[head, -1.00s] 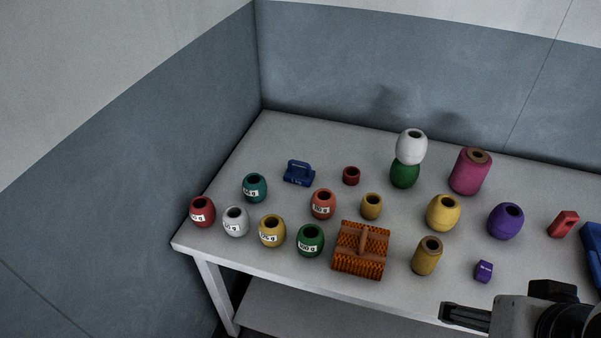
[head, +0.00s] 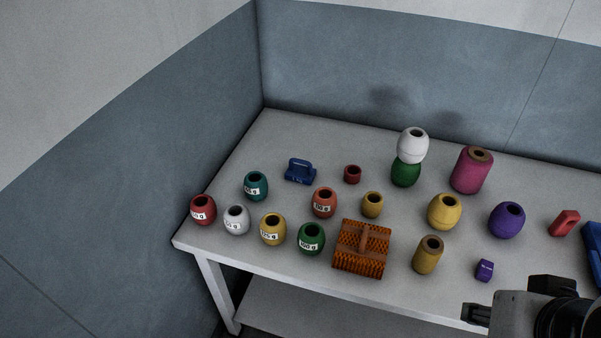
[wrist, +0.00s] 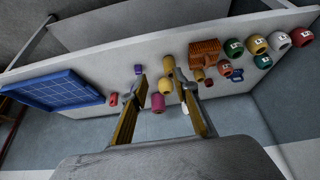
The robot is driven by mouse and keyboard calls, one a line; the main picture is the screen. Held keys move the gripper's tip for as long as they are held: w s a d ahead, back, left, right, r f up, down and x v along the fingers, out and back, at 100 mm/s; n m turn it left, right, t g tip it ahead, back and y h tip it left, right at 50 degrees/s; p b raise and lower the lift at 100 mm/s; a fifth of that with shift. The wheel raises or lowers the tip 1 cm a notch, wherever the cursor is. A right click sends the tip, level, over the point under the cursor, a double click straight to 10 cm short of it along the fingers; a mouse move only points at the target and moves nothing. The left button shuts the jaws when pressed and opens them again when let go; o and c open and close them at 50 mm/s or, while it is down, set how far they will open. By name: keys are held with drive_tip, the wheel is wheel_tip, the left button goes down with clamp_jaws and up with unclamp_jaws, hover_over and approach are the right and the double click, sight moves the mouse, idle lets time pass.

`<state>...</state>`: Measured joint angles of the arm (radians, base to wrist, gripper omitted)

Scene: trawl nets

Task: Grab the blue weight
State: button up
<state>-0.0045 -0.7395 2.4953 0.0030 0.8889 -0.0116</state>
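The blue weight (head: 300,171) is a small dark blue block with a handle and a pale label on its front. It stands on the table at the back left, behind the teal and orange-red barrels. It also shows in the wrist view (wrist: 237,75), small and to the right of the fingers. My gripper (wrist: 161,76) is open with nothing between its fingers, which are well apart. In the head view my gripper (head: 476,314) is at the lower right by the table's front edge, far from the blue weight.
The teal barrel (head: 256,186), orange-red barrel (head: 324,203) and small red cylinder (head: 352,174) stand around the blue weight. An orange brush-like block (head: 361,250) lies nearer the front. A white barrel (head: 412,140) sits on a green one (head: 405,174). A blue tray (wrist: 55,89) is at the other end.

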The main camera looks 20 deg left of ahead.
drive_tip(key=w+a+f+n+t+y, duration=0.1)
drive_tip(key=w+a+n, duration=0.4)
drive_tip(key=w, duration=0.6)
drive_tip(key=w+a+f+n+t+y, duration=0.1)
drive_tip(key=w+a+n+t, duration=0.1)
drive_tip(key=w+a, duration=0.7)
drive_tip(key=w+a+n+t+y, duration=0.1)
drive_tip(key=w+a+n, duration=0.35)
drive_tip(key=w, duration=0.75)
drive_tip(key=w+a+f+n+t, duration=0.2)
drive_tip(key=w+a+f+n, duration=0.2)
drive_tip(key=a+f, duration=0.6)
drive_tip(key=w+a+f+n+t+y, duration=0.1)
drive_tip(key=w+a+f+n, duration=0.3)
drive_tip(key=a+f, duration=0.6)
drive_tip(key=shift+w+a+f+n+t, duration=0.25)
drive_tip(key=shift+w+f+n+t, duration=0.15)
drive_tip(key=shift+w+f, duration=0.15)
drive_tip(key=shift+w, duration=0.1)
drive_tip(key=shift+x, duration=1.2)
drive_tip(key=shift+a, duration=0.1)
